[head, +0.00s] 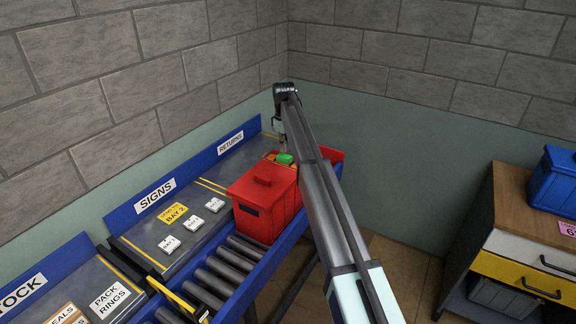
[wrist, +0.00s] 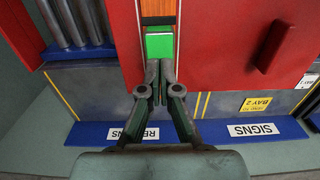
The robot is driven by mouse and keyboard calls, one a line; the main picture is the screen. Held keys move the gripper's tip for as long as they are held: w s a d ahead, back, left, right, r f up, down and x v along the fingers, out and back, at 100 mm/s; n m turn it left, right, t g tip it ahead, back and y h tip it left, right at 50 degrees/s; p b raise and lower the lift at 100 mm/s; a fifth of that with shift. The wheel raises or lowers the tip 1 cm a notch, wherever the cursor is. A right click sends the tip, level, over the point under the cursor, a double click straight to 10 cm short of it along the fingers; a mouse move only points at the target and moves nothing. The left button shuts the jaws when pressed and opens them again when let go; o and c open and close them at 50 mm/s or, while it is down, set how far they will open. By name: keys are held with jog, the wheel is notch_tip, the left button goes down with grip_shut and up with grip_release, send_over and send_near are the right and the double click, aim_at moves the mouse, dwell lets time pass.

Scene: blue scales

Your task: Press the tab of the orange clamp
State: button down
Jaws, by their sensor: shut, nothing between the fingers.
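The orange clamp (wrist: 158,10) shows at the top of the wrist view as an orange-brown piece. A bright green block (wrist: 160,44), which looks like its tab, sits at its near end. In the head view the green block (head: 285,158) shows just behind the red box, with a little orange (head: 270,156) beside it. My gripper (wrist: 160,68) is shut and empty, its fingertips at the near edge of the green block. I cannot tell whether they touch it. In the head view the gripper (head: 283,146) points down above the green block, partly hidden by my arm.
A red lidded box (head: 265,205) stands close in front of the clamp; its lid handle shows in the wrist view (wrist: 272,46). A blue-edged bench with white tags (head: 193,223) and rollers (head: 228,262) lies left. A stone wall (head: 350,45) stands behind.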

aim_at(284, 156)
jog(key=shift+f+b, duration=0.35)
jog(key=shift+f, duration=0.9)
dwell(1.2)
jog(key=shift+r, duration=0.15)
notch_tip(284, 156, up, 9)
jog(key=p, duration=0.4)
dwell(0.6)
